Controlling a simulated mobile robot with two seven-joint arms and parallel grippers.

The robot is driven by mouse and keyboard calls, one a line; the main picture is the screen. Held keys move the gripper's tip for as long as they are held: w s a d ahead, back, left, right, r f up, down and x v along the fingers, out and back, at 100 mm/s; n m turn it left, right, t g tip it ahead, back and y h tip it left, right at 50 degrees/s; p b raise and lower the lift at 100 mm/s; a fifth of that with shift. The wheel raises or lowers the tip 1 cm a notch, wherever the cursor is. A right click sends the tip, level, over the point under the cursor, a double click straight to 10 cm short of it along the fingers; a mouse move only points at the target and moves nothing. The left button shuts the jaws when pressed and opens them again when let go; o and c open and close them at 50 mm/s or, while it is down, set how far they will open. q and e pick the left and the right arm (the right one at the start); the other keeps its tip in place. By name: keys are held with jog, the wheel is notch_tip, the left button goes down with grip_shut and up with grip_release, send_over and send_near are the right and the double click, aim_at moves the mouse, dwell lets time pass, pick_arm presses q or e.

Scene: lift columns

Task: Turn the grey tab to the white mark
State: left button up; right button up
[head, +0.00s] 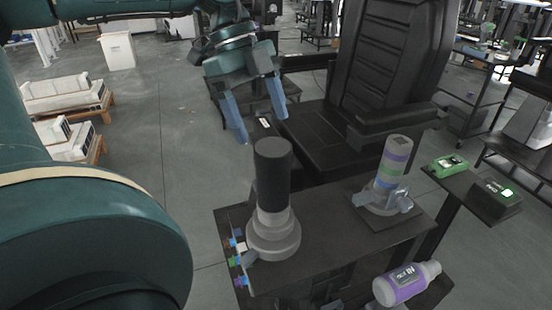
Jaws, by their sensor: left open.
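A lift column with a black upper cylinder (273,178) and a stepped grey base (273,238) stands upright on a dark table. A small grey tab (250,256) sticks out low on the base's left side, pointing toward the table's left edge. Coloured marks line that edge: a white mark (241,246), a blue one above it, and a green mark (234,261) and another blue one below. The tab appears to lie between white and green. My left gripper (262,128) is open and empty, with blue fingers pointing down, above and behind the black cylinder. My right gripper is not in view.
A black chair (385,60) stands behind. Open floor lies left of the table.

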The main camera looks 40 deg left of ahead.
aim_at(276, 163)
pick_arm(q)
jog(key=x, duration=0.9)
jog(key=shift+c, duration=0.6)
jog(key=c, duration=1.3)
jog(key=shift+o, duration=0.2)
